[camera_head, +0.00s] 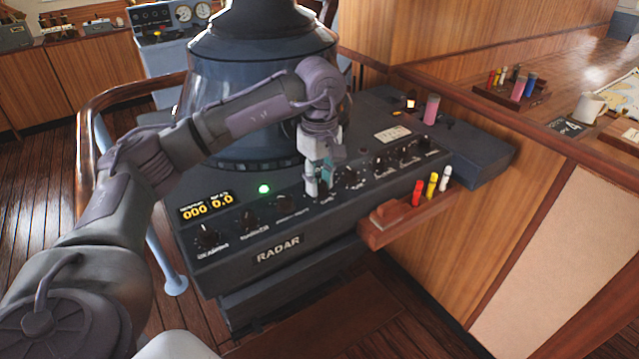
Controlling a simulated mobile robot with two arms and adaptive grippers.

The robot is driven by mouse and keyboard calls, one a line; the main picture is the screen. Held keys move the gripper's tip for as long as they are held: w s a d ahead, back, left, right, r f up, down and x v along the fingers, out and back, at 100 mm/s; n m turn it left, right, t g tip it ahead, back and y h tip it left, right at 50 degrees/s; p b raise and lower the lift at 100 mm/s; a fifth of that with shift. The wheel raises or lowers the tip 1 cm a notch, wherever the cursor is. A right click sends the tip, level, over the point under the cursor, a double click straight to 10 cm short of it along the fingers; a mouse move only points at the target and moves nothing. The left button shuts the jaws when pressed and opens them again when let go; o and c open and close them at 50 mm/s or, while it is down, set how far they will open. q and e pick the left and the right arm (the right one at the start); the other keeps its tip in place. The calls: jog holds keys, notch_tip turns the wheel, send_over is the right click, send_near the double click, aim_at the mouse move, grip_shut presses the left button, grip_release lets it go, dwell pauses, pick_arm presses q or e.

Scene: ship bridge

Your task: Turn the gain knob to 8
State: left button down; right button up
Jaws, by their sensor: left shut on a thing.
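The dark radar console (225,262) has a row of black knobs along its sloped front panel. My left gripper (318,187) reaches down to the middle of this row and is shut on a knob there, which appears to be the gain knob. The fingers hide most of that knob, and its pointer and setting cannot be read. The small label below it is too blurred to read for sure. My right gripper is not in view.
Other knobs stand close on both sides, such as one at the left end (207,236). A green lamp (264,188) is lit beside an amber display (207,205). A wooden holder (385,232) with red, yellow and white markers juts out at the right.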

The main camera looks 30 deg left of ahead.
aim_at(320, 183)
pick_arm(q)
jog(key=m+b, duration=0.1)
jog(key=m, duration=0.3)
jog(key=shift+m, duration=0.3)
jog(key=shift+m+b, duration=0.3)
jog(key=shift+m, duration=1.7)
jog(key=c, duration=0.8)
grip_release()
jog(key=shift+c, duration=0.2)
jog(key=shift+r, duration=0.1)
notch_tip(320, 183, up, 12)
